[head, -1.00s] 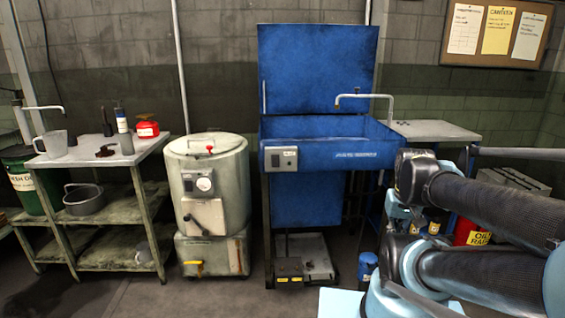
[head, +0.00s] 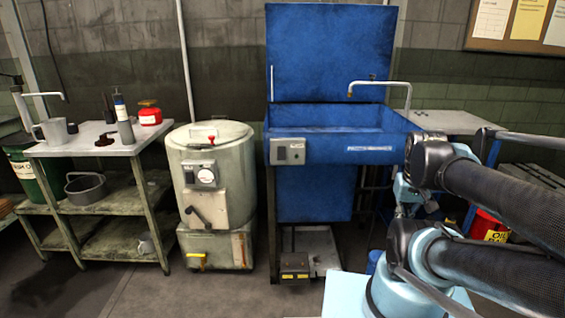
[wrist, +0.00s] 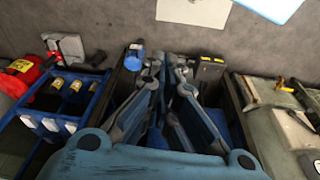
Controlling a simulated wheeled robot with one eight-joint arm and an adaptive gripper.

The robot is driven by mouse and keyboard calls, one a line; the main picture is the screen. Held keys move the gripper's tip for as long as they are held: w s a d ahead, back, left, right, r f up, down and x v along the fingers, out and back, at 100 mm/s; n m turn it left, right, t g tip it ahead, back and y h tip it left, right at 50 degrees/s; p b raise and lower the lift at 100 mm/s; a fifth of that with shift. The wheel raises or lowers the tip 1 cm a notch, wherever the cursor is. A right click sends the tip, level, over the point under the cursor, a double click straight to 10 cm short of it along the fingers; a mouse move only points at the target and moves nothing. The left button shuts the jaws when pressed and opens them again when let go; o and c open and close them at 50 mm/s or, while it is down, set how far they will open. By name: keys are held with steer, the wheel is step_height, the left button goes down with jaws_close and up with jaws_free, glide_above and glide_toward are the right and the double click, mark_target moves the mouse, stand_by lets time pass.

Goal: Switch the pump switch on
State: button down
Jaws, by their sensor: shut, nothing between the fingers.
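In the head view a blue parts washer (head: 235,0) is not the only candidate place for a switch, but its front carries a grey control box (head: 289,151) with a dark face, left of centre. I cannot make out a label or whether a switch there is on or off. My gripper (wrist: 171,68) shows in the wrist view, pointing at the floor, shut and empty, well apart from the control box. In the head view my arm is at the right and the gripper's fingers are not clear.
A cream drum machine (head: 211,180) with a dial stands left of the washer. A workbench (head: 90,148) with a jug and bottles is further left. A foot pedal (head: 294,266) sits under the washer. Floor in front is clear.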

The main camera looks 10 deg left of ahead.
steer(key=w+a+r+n+t, duration=0.1)
steer(key=w+a+r+n, duration=0.3)
steer(key=w+a+n, duration=0.45)
steer(key=w+a+r+n+t, duration=0.1)
steer(key=w+a+r+n, duration=0.35)
steer(key=n, duration=0.65)
steer(key=a+r+n+t+y, duration=0.1)
steer(key=a+n, duration=0.8)
steer(key=a, duration=0.3)
steer(key=a+r+n+t+y, duration=0.1)
steer(key=a+r+n+t, duration=0.1)
steer(key=a+n, duration=0.7)
steer(key=a, duration=0.4)
steer(key=shift+r, duration=0.3)
